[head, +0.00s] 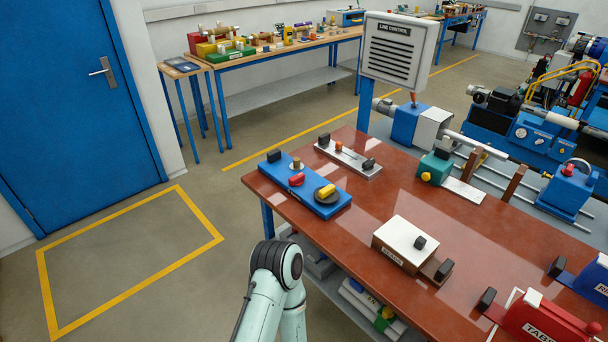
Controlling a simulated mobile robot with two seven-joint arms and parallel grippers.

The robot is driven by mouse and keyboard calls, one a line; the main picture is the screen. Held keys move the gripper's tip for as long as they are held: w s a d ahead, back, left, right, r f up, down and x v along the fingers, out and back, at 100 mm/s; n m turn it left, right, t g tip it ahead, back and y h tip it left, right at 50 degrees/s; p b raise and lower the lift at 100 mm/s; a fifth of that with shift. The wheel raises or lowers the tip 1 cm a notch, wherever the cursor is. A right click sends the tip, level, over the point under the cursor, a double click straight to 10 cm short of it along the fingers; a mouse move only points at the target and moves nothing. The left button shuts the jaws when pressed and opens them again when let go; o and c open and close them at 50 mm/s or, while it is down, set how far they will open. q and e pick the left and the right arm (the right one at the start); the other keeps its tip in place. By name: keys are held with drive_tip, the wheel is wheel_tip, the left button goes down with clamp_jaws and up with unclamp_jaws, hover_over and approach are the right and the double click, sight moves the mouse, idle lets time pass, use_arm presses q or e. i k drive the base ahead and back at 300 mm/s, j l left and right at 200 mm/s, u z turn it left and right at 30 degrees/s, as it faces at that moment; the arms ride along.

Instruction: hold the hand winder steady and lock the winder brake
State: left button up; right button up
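A blue base plate (337,208), which looks like the hand winder, lies flat near the left corner of the red-brown table (365,221). It carries a black block (274,156), a tan cylinder (296,163), a red knob (297,180) and a dark disc (318,195) with a yellow handle (327,190). I cannot tell for sure which part is the brake. A pale arm link of mine rises at the bottom centre, in front of the table edge. Neither gripper shows, and nothing visible touches the winder.
A red box (545,322) and a blue box (594,281) stand at right. The table between them is clear.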

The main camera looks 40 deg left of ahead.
sight(296, 180)
drive_tip(key=i+j+z, duration=0.1)
drive_tip(key=j, duration=0.45)
drive_tip(key=j+z, duration=0.1)
drive_tip(key=j, duration=0.4)
drive_tip(key=i+j, duration=0.1)
drive_tip(key=j, duration=0.6)
drive_tip(key=i+j, duration=0.1)
drive_tip(key=j, duration=0.65)
drive_tip(key=i+j+z, duration=0.1)
drive_tip(key=j, duration=0.6)
